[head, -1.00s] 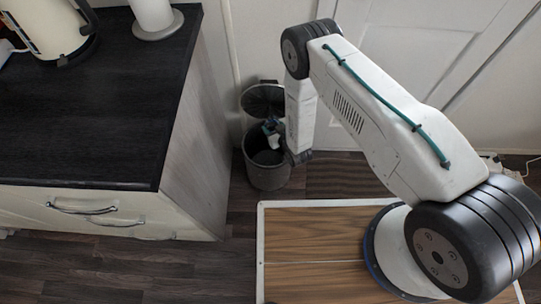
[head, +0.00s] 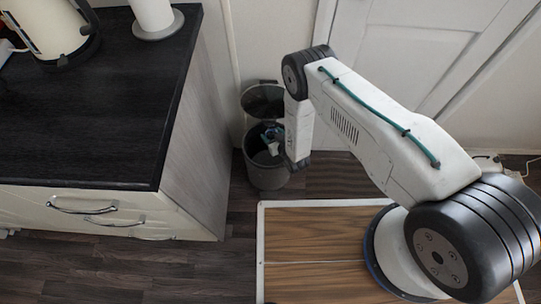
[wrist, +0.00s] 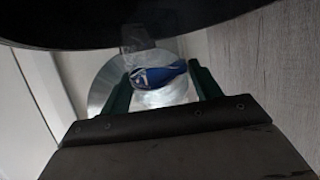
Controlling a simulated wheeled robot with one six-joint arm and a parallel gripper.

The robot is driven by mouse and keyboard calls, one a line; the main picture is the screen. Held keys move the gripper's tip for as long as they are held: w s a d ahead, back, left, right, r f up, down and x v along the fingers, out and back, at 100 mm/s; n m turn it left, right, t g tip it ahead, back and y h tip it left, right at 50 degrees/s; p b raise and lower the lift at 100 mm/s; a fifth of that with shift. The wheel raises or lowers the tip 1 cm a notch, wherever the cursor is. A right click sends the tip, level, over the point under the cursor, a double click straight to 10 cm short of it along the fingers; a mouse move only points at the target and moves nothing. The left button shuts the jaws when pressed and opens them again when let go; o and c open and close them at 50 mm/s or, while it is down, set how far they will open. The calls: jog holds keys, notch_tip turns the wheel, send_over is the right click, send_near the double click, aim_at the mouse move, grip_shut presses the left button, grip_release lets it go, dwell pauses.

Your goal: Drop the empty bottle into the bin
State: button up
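The clear bottle with a blue and white label (wrist: 160,75) sits between the two green fingers of my gripper (wrist: 160,84) in the wrist view. In the head view my gripper (head: 272,140) is at the mouth of the dark grey bin (head: 267,177), partly hidden by my arm. The bottle is too small there to make out clearly. The bin's round lid (head: 263,100) stands open behind. In the wrist view a round silvery surface shows beyond the bottle.
A counter with a black top (head: 85,110) and drawers stands left of the bin. A kettle (head: 45,28) and a white cylinder on a round base (head: 153,14) are on it. A white door (head: 425,50) is behind my arm. Dark wood floor lies in front.

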jog(key=shift+o, duration=1)
jog(key=v, duration=0.7)
jog(key=shift+s+d+r, duration=0.15)
jog(key=shift+s+r, duration=0.05)
jog(key=shift+s, duration=0.1)
